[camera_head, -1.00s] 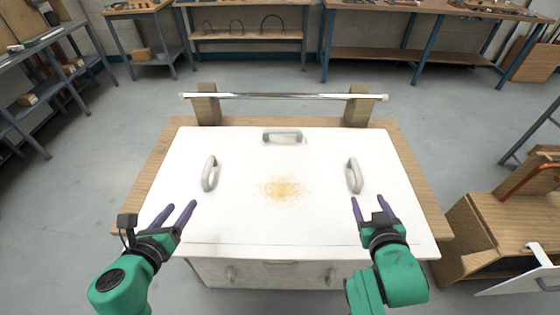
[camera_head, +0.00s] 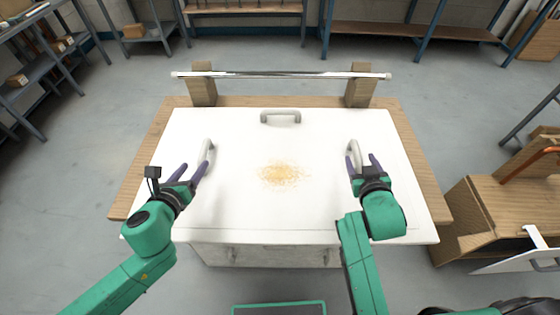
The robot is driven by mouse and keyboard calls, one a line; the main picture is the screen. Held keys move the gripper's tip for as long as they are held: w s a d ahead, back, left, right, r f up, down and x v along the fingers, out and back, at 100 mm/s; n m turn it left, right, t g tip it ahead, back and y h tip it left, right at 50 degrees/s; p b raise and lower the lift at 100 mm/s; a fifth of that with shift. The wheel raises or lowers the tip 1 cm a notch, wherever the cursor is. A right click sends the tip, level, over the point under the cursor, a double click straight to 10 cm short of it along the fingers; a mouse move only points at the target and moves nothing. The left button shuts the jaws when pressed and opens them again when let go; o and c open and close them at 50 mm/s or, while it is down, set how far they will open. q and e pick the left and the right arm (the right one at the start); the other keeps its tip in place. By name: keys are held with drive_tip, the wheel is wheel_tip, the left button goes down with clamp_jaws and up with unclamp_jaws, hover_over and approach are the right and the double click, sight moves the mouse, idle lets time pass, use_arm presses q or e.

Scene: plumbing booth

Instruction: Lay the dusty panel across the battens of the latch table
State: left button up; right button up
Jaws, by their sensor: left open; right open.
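The dusty panel (camera_head: 240,215) is a white board lying flat on a wooden-topped table (camera_head: 150,165). A patch of yellow-brown dust (camera_head: 284,174) lies near its middle. It has a left handle (camera_head: 207,153), a right handle (camera_head: 354,153) and a far handle (camera_head: 281,117). My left gripper (camera_head: 193,168) is open, its fingertips close to the left handle's near part. My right gripper (camera_head: 362,161) is open, with its fingers at the right handle. I cannot tell whether either touches. I cannot make out battens in this view.
A shiny metal bar (camera_head: 280,75) spans two wooden blocks behind the panel. A wooden cabinet (camera_head: 480,215) stands at the right, with a white panel with a handle (camera_head: 520,255) beside it. Blue-legged benches line the back. Grey floor is clear at the left.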

sight(200, 158)
use_arm(q)
drive_tip(key=x, duration=0.7)
drive_tip(key=shift+w+d+f, duration=0.1)
drive_tip(key=shift+w, duration=0.3)
use_arm(e)
drive_tip(key=x, duration=0.7)
drive_tip(key=shift+w+d+f, duration=0.1)
drive_tip(key=shift+w, duration=0.3)
use_arm(q)
drive_tip(key=shift+c, duration=0.4)
use_arm(e)
drive_tip(key=shift+c, duration=0.3)
use_arm(q)
clamp_jaws()
use_arm(e)
clamp_jaws()
